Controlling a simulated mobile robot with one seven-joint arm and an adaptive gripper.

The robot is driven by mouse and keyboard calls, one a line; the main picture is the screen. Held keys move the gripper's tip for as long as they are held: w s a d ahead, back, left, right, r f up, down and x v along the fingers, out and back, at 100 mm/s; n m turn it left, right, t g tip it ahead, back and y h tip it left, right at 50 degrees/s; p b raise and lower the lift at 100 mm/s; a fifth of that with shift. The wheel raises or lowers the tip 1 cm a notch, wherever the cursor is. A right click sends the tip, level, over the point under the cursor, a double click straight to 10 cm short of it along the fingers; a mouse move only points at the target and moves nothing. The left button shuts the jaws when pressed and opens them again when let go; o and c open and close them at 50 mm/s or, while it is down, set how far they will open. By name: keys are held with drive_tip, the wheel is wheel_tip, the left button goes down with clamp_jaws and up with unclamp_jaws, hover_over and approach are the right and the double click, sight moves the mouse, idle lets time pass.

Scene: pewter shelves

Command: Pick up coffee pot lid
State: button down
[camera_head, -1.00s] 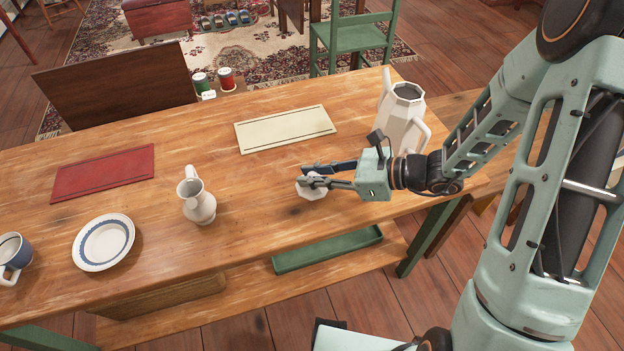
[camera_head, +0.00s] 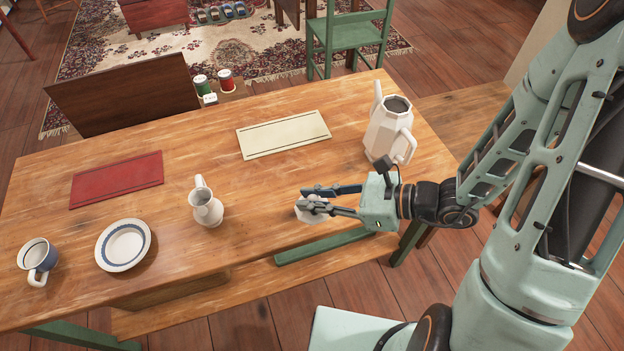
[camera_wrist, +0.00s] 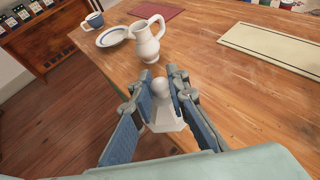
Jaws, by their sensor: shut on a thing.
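The coffee pot lid (camera_head: 309,214) is a white faceted piece with a round knob, near the front edge of the wooden table. In the wrist view the lid (camera_wrist: 165,118) sits between the finger pads, with its knob at the fingertips. My gripper (camera_head: 318,196) is shut on the lid, and its fingers partly hide it in the head view. It also shows in the wrist view (camera_wrist: 165,88). Whether the lid touches the table is hard to tell. The white coffee pot (camera_head: 388,132) stands upright and open-topped at the right end of the table.
A white pitcher (camera_head: 207,209), a blue-rimmed plate (camera_head: 124,246) and a blue-and-white mug (camera_head: 39,257) stand on the left. A red mat (camera_head: 117,180) and a cream mat (camera_head: 283,135) lie flat. The table's middle is clear.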

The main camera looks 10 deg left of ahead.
drive_tip(key=shift+s+d+r+p, duration=0.25)
drive_tip(key=shift+s+r+p, duration=0.6)
drive_tip(key=shift+p, duration=1.8)
drive_tip(key=s+p, duration=0.2)
drive_tip(key=p, duration=0.1)
drive_tip(key=shift+s+d+r, duration=0.15)
drive_tip(key=shift+s+d, duration=0.05)
drive_tip(key=shift+d, duration=0.15)
